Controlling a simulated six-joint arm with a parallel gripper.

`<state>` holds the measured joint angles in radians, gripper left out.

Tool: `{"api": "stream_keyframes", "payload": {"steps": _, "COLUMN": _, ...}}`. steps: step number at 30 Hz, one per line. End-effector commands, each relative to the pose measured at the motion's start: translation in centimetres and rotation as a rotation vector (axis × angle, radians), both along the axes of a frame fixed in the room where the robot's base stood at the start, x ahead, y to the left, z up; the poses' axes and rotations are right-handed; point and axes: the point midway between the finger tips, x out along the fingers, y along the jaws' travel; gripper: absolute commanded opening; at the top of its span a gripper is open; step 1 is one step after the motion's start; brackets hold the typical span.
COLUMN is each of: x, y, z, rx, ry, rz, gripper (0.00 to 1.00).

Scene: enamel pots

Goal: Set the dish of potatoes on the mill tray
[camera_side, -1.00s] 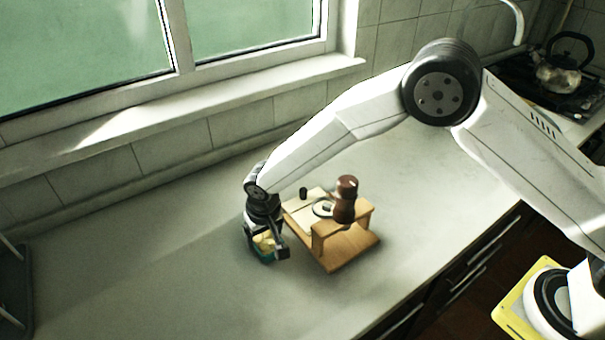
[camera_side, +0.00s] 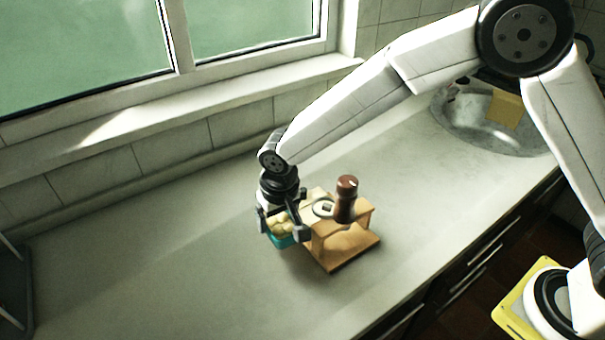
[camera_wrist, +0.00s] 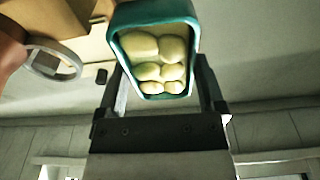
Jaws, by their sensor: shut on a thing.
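The teal dish (camera_side: 281,240) holds several pale yellow potatoes (camera_side: 279,224). My gripper (camera_side: 284,230) is shut on the dish, one finger on each side. In the wrist view the dish (camera_wrist: 117,48) sits between the fingers, with the potatoes (camera_wrist: 147,71) inside. The mill tray (camera_side: 353,257) is a wooden stand just right of the dish, with a raised front bar. A brown pepper mill (camera_side: 346,200) stands upright at it. The dish is beside the tray's left side; its exact height above the counter is hard to tell.
The counter (camera_side: 150,270) is clear on the left. A sink (camera_side: 475,125) is at the back right.

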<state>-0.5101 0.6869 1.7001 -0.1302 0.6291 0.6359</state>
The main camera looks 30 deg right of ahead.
Motion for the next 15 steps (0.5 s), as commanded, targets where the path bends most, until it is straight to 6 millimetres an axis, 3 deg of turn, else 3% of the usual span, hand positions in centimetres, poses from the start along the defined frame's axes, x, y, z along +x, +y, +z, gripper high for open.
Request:
{"api": "stream_keyframes", "payload": {"steps": 2, "x": -0.8, "y": -0.3, "z": 1.2, "rx": 0.002, "ry": -0.002, "rz": 0.0, "gripper": 0.11}}
{"api": "stream_keyframes", "payload": {"steps": 15, "x": -6.6, "y": -2.8, "z": 3.8, "rx": 0.002, "ry": -0.002, "rz": -0.001, "gripper": 0.11}}
